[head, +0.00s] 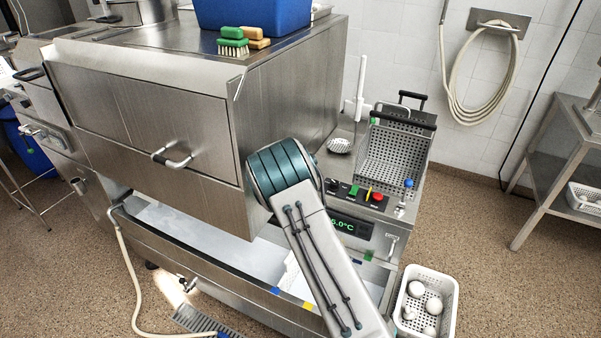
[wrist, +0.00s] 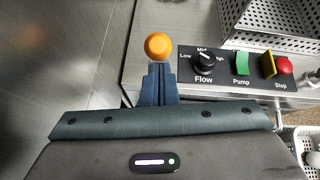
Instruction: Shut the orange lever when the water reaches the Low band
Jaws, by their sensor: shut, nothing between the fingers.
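The orange lever (wrist: 158,46) shows in the wrist view as a round orange knob. My gripper (wrist: 158,72) is shut, with its blue fingertips right below the knob in the picture; I cannot tell whether they touch it. In the head view my arm hides the lever and the gripper. The long open basin (head: 220,240) below the steel cabinet has a pale grey inside; the water level cannot be read. Blue and yellow marks sit on its front rim. The flow dial (wrist: 203,62) is labelled Low, Mid and High.
Right of the dial are a green pump switch (wrist: 242,63) and a red stop button (wrist: 284,66) beside a yellow plate. A perforated basket (head: 395,145) stands behind the panel. A white basket (head: 452,308) with round white items is at the lower right. The steel cabinet (head: 150,110) fills the left.

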